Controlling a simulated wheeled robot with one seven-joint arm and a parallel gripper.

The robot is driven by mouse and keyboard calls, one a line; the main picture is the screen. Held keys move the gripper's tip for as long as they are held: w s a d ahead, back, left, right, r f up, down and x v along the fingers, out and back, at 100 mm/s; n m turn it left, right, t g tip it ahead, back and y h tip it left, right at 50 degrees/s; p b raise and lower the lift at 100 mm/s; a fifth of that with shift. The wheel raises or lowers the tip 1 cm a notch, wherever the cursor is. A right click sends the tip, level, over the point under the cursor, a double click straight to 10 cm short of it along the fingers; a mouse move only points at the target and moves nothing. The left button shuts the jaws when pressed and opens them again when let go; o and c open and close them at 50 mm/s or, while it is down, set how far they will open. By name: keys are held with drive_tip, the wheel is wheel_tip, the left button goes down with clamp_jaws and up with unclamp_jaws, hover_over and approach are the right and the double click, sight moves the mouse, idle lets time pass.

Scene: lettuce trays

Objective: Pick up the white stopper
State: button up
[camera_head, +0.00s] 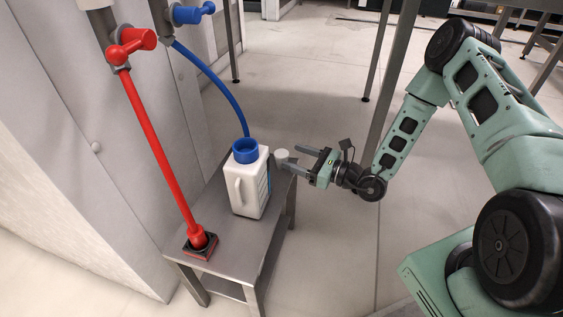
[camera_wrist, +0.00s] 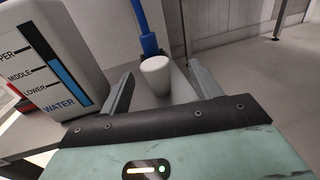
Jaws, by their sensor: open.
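The white stopper (camera_wrist: 156,74) is a small, slightly tapered cylinder. In the wrist view it stands between and a little beyond my open fingers, close behind the jug. In the head view the stopper (camera_head: 282,156) is at the far right corner of the metal stand (camera_head: 222,240), just left of my fingertips. My gripper (camera_head: 299,159) is open and empty, reaching in from the right. In the wrist view my gripper (camera_wrist: 162,88) has one finger on each side of the stopper, and no contact shows. The stopper's base is partly hard to see.
A white jug (camera_head: 248,188) marked WATER, with a blue collar, stands on the stand beside the stopper. A red pipe (camera_head: 155,145) ends in a red base on the stand. Open floor lies to the right.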

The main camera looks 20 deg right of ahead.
sight(281, 153)
drive_tip(key=x, duration=0.1)
drive_tip(key=b+x, duration=0.2)
drive_tip(key=shift+a, duration=0.55)
drive_tip(key=shift+w+a+r, duration=0.15)
drive_tip(key=shift+w+a, duration=0.25)
drive_tip(key=shift+w, duration=0.05)
drive_tip(key=c, duration=1)
